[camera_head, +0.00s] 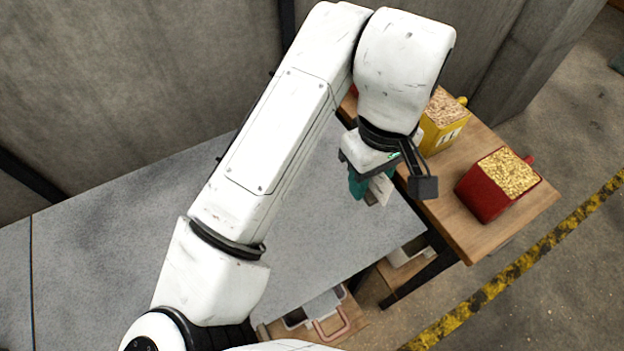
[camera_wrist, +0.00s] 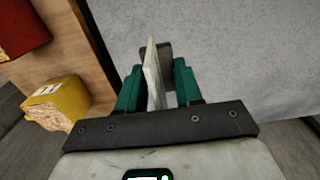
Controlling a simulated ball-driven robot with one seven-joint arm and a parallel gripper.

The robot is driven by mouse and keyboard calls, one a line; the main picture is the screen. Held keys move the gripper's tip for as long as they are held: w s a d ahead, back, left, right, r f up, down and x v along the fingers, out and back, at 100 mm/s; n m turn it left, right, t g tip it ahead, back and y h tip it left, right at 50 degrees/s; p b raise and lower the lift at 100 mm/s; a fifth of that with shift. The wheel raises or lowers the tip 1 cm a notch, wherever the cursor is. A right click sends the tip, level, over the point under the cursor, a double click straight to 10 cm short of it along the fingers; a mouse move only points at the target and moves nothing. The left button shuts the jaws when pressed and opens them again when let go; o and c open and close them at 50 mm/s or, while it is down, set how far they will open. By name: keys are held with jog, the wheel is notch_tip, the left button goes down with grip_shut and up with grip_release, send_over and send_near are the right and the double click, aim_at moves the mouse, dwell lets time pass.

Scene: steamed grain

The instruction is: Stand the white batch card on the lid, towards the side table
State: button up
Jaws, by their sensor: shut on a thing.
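My gripper (camera_head: 370,188), with teal fingers, is over the right end of the grey table. It is shut on the white batch card (camera_head: 381,189), which sticks out below the fingers. In the wrist view, the card (camera_wrist: 152,72) stands edge-on between the two teal fingers, and a dark block of unclear kind shows just beyond it. The wooden side table (camera_head: 535,203) adjoins the grey table on the right. I cannot make out the lid in either view; my arm hides part of the grey table.
The grey table (camera_head: 90,250) looks bare where it shows. On the side table stand a yellow grain container (camera_head: 440,135) and a red one (camera_head: 488,195). A lower shelf holds a box with a pinkish handle (camera_head: 332,328). A concrete wall (camera_head: 130,70) rises behind.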

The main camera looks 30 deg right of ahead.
aim_at(320, 187)
jog(key=w+f, duration=0.2)
jog(key=w, duration=0.1)
jog(key=w+a+f, duration=0.1)
jog(key=w+f, duration=0.1)
jog(key=w+a+f+p, duration=0.1)
jog(key=w+f, duration=0.1)
jog(key=w, duration=0.1)
jog(key=shift+w+a+f, duration=0.15)
jog(key=shift+w+f, duration=0.2)
jog(key=shift+w+a+f, duration=0.15)
jog(key=shift+w+f, duration=0.35)
jog(key=shift+f, duration=0.2)
notch_tip(320, 187, down, 3)
jog(key=shift+w+f, duration=0.1)
jog(key=shift+f, duration=0.3)
